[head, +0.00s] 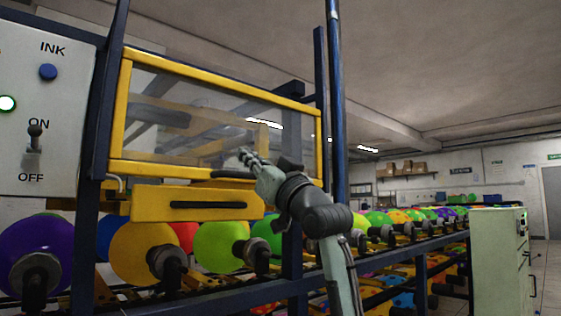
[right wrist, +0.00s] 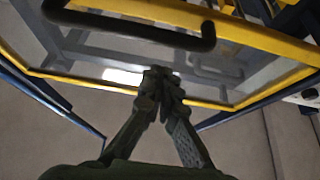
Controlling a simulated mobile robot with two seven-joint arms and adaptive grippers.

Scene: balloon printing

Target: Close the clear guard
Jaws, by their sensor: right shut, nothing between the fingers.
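The clear guard (head: 200,115) is a transparent panel in a yellow frame on the blue machine frame. Its black handle (head: 232,174) is on the lower yellow bar. I cannot tell from these views how far it stands open. My right gripper (head: 246,156) is shut and empty, in front of the panel's lower part, just above the handle in the picture. In the right wrist view, the shut fingertips (right wrist: 162,72) overlap the clear panel (right wrist: 105,55), and the handle (right wrist: 130,28) lies beyond them at upper left. Contact with the panel cannot be told. My left gripper is not in view.
Below the guard is a yellow panel (head: 160,203) with a black grip. A control box (head: 45,100) with an ink button and ON/OFF switch is at left. Colored balloons (head: 217,245) line the machine. A pale cabinet (head: 495,265) stands at right.

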